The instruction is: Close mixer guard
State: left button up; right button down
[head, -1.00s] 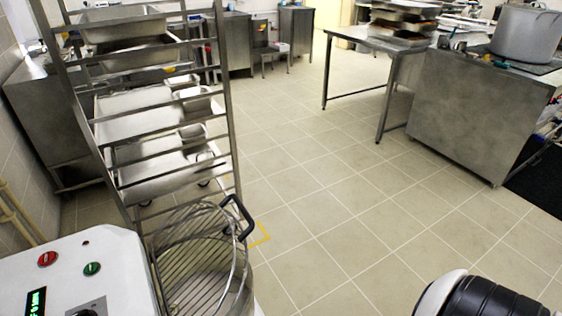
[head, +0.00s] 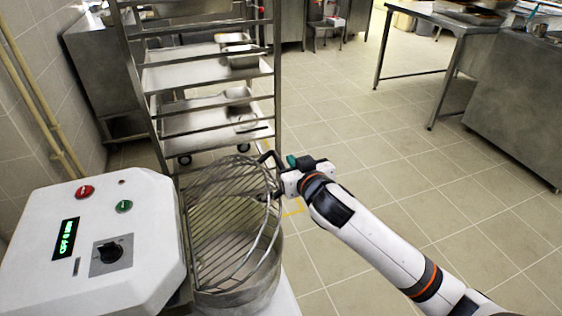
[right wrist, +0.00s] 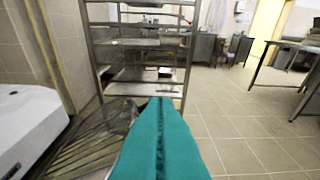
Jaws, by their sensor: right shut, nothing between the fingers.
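The mixer's wire guard (head: 225,210) is a round cage of metal bars, standing tilted above the steel bowl (head: 240,297). Its black handle (head: 265,157) is at the far right of its rim, partly hidden by my right gripper. My right gripper (head: 291,160), with teal fingers, is shut and empty just right of the handle; I cannot tell whether it touches it. In the right wrist view the closed fingers (right wrist: 160,100) point forward, with the guard (right wrist: 95,140) to their left. My left gripper is not in view.
The white mixer housing (head: 90,240) with buttons, display and knob stands left of the bowl. A metal tray rack (head: 275,90) stands behind the guard. A steel table (head: 435,25) and a steel counter (head: 520,110) are at right. The tiled floor between is clear.

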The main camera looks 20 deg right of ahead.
jog(key=b, duration=0.1)
send_over(281, 165)
notch_tip(281, 165, down, 2)
jog(key=shift+s+a+f, duration=0.1)
jog(key=shift+s+f, duration=0.05)
jog(key=f, duration=0.3)
jog(key=shift+w+f+b, duration=0.15)
jog(key=shift+w+b, duration=0.05)
jog(key=shift+b, duration=0.15)
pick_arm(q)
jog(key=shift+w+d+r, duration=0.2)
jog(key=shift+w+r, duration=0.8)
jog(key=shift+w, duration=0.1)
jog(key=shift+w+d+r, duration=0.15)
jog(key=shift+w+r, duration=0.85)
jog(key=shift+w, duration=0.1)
pick_arm(e)
jog(key=shift+f, duration=0.4)
